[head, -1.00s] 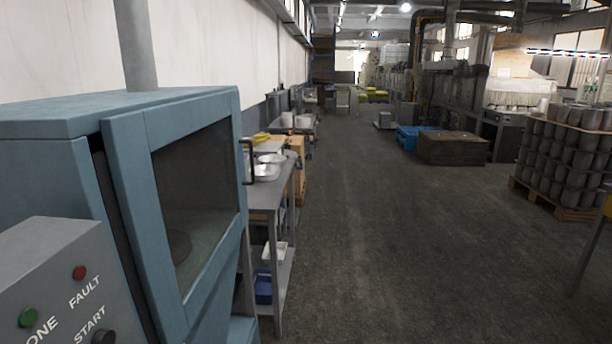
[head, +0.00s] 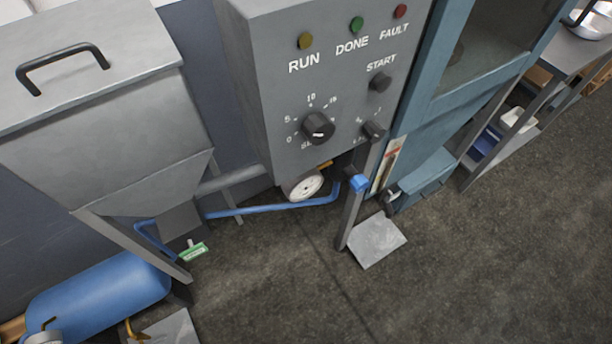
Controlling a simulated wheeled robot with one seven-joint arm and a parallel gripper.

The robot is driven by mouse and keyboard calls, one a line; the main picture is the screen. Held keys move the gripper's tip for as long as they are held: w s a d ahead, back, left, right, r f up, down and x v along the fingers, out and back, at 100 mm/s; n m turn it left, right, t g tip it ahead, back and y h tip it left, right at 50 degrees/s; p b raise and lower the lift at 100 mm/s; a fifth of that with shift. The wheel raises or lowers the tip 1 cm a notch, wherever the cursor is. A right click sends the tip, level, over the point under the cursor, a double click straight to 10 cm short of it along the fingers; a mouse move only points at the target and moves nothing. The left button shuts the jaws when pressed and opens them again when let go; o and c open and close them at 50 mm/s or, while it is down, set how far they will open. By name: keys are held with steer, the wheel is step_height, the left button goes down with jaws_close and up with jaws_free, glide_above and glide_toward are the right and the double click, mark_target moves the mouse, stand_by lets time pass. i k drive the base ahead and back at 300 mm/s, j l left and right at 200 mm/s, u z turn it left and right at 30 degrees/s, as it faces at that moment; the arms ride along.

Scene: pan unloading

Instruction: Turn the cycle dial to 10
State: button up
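The cycle dial (head: 318,127) is a round black knob on the front of a grey control box (head: 262,85). Printed numbers 0, 5, 10 and 15 run around its left and upper side. A pale mark shows on the knob, but I cannot tell surely which number it points at. The lettering under the dial is partly hidden by the knob. A smaller black knob (head: 373,130) sits to its right, and a black START button (head: 379,82) is above that one. My gripper is not in view.
RUN, DONE and FAULT lamps line the box's top. A blue-framed cabinet (head: 432,75) stands right, a grey hopper (head: 95,120) left. Below are a blue pipe (head: 270,209), a white gauge (head: 304,186) and a blue tank (head: 98,298). Floor is clear at lower right.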

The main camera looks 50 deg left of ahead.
mark_target(319, 129)
steer(key=u, duration=1.25)
steer(key=l+u, duration=0.1)
steer(key=l, duration=0.2)
steer(key=k, duration=0.05)
